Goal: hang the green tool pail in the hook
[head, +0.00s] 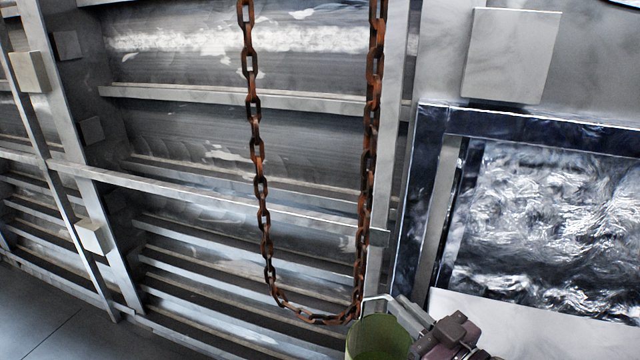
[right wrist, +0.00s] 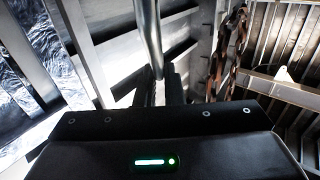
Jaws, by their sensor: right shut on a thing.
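The green pail (head: 378,340) is at the bottom edge of the head view, its lower part cut off. A pale grey handle (head: 378,299) rises above its rim. My right gripper (head: 418,322) is beside the pail on its right, shut on the pail, apparently by the handle. In the right wrist view my right gripper's dark fingers (right wrist: 159,82) close around a grey metal bar (right wrist: 150,35); I cannot tell for certain which part it is. I cannot make out a hook in either view. My left gripper is not in view.
A rusty chain (head: 260,190) hangs in a U-shaped loop just left of and above the pail; it also shows in the right wrist view (right wrist: 228,50). Behind it is a slatted metal wall (head: 180,210). A dark-framed shiny panel (head: 560,220) is at the right. Grey floor (head: 40,320) shows lower left.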

